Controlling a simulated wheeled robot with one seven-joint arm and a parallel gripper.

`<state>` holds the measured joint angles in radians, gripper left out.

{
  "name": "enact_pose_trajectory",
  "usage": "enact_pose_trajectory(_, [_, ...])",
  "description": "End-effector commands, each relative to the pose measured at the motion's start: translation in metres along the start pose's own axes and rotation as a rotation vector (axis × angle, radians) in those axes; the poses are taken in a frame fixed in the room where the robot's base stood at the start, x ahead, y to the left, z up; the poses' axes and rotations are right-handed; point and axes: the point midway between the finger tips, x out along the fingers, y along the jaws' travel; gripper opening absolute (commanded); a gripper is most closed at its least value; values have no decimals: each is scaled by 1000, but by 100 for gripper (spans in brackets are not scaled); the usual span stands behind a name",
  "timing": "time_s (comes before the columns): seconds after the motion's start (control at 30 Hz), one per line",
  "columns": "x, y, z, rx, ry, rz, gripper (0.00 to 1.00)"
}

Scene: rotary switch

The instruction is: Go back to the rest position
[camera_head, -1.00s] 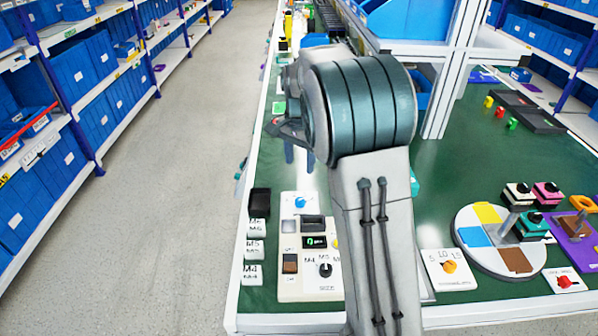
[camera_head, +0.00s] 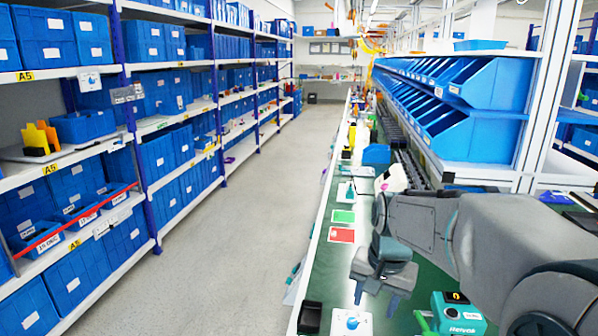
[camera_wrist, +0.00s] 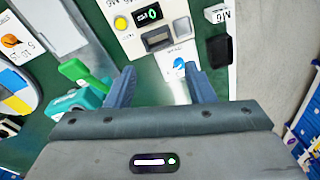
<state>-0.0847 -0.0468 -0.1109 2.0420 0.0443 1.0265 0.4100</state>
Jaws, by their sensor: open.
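My gripper (camera_head: 376,298) is open and empty in the head view, with its fingers pointing down above the green bench. In the wrist view the two blue-grey fingers of my gripper (camera_wrist: 160,84) stand apart with nothing between them. Beyond the fingertips is a white plate with a blue rotary knob (camera_wrist: 178,64); the knob also shows at the bottom of the head view (camera_head: 351,322). A cream control panel (camera_wrist: 117,10) with a small display and a yellow button lies above it in the wrist view. The gripper appears apart from all of these.
A teal device (camera_head: 458,316) with a green lever (camera_wrist: 82,74) stands near the gripper. Blue bins (camera_head: 490,75) on a rack rise behind my arm. A red card (camera_head: 341,235) lies on the bench. The aisle floor (camera_head: 262,215) is clear, with shelving at left.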

Motion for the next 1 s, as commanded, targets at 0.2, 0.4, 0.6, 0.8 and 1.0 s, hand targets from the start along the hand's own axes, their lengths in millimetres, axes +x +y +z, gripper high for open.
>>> enact_pose_trajectory(0.2, [-18, 32, 68, -220, 67, -13, 49])
enact_pose_trajectory(0.4, [-15, 54, 112, -378, 117, 1, 49])
enact_pose_trajectory(0.6, [-10, 61, 130, -442, 134, 11, 49])
enact_pose_trajectory(0.8, [-10, 61, 131, -446, 135, 12, 49])
enact_pose_trajectory(1.0, [-10, 61, 131, -444, 135, 12, 49])
